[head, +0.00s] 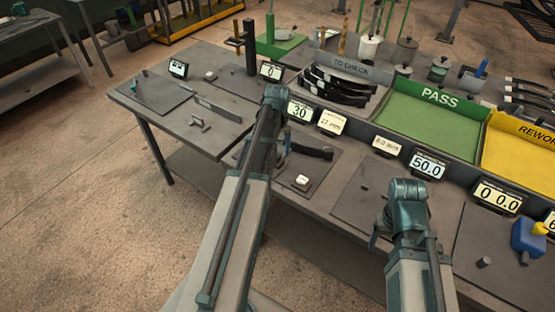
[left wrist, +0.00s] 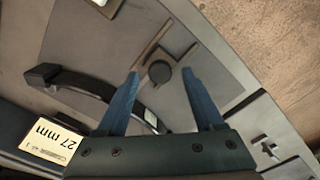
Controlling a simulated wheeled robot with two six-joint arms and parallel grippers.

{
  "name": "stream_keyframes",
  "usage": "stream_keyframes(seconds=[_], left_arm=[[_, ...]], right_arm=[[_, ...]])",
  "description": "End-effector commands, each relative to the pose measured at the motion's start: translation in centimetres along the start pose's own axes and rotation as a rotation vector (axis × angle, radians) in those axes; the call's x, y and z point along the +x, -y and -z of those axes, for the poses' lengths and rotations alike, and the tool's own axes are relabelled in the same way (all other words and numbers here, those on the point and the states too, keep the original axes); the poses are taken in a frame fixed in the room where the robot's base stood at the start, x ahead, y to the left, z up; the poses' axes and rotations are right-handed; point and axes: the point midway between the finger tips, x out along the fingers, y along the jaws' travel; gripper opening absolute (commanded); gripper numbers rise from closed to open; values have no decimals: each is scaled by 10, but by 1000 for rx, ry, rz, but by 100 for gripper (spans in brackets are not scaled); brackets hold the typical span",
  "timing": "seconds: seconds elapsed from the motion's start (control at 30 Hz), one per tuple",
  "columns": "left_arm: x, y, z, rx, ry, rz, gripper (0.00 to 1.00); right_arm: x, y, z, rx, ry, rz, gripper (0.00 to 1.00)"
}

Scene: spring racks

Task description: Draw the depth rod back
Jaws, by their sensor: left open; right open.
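In the left wrist view a dark round knob (left wrist: 159,73) with a thin bar (left wrist: 153,42) beside it sits between my left gripper's fingertips; I take it for the depth rod's head, but cannot be sure. My left gripper (left wrist: 160,76) is open, one blue finger on each side of the knob, with gaps visible. A black curved leaf spring (left wrist: 85,83) lies beside it; its end also shows in the head view (head: 313,151). In the head view my left gripper (head: 284,148) is mostly hidden by its arm. My right gripper (head: 379,225) is over the bench, its fingers mostly hidden.
A small T-shaped piece (head: 198,122) lies left on the bench. A row of displays, including a "30" (head: 299,111) and a "50.0" (head: 427,165), stands behind. The green PASS tray (head: 425,125) and yellow REWORK tray (head: 515,160) are further back. A blue device (head: 528,236) is at right.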

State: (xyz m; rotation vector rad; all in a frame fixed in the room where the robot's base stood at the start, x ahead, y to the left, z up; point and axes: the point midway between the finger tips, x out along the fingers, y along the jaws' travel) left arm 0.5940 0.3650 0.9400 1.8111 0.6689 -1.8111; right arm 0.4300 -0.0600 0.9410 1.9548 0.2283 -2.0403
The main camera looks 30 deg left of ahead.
Motion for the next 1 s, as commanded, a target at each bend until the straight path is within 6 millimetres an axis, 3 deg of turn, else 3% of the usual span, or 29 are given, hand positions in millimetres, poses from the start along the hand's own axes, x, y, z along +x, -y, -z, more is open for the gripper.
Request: stream_keyframes(seconds=[0.1, 0.4, 0.8, 1.0], left_arm=[[12, 0, 0, 0, 0, 0, 69], [11, 0, 0, 0, 0, 0, 69], [12, 0, 0, 0, 0, 0, 0], [12, 0, 0, 0, 0, 0, 0]], right_arm=[[12, 1, 1, 0, 0, 0, 76], [11, 1, 1, 0, 0, 0, 76], [11, 1, 1, 0, 0, 0, 76], [11, 1, 1, 0, 0, 0, 76]])
